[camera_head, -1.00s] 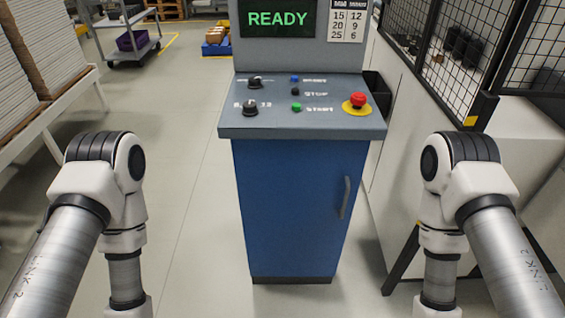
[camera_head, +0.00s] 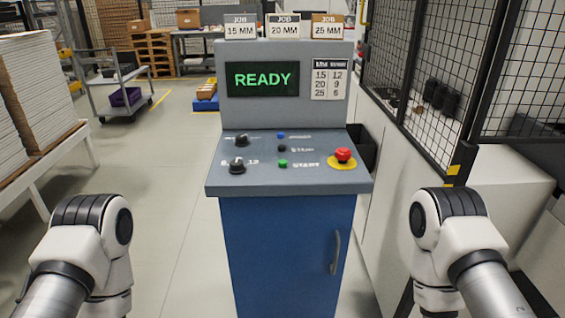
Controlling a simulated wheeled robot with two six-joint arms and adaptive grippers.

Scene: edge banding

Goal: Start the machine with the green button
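The machine's control console (camera_head: 290,230) stands straight ahead, with a blue cabinet and a sloped grey panel. The green start button (camera_head: 283,164) is at the panel's lower middle, beside the label START. Above it are a black button (camera_head: 282,148) and a blue button (camera_head: 281,135). A red mushroom button (camera_head: 343,155) on a yellow base is to the right. Two black knobs (camera_head: 237,166) are to the left. The screen (camera_head: 262,78) reads READY in green. My two arms show at the lower left and lower right, apart from the console. Both grippers are out of view.
Three job cards (camera_head: 284,26) stand on top of the console, for 15, 20 and 25 MM. A number chart (camera_head: 329,79) is beside the screen. A mesh fence (camera_head: 440,80) stands on the right, stacked boards (camera_head: 35,90) on the left. The floor left of the console is clear.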

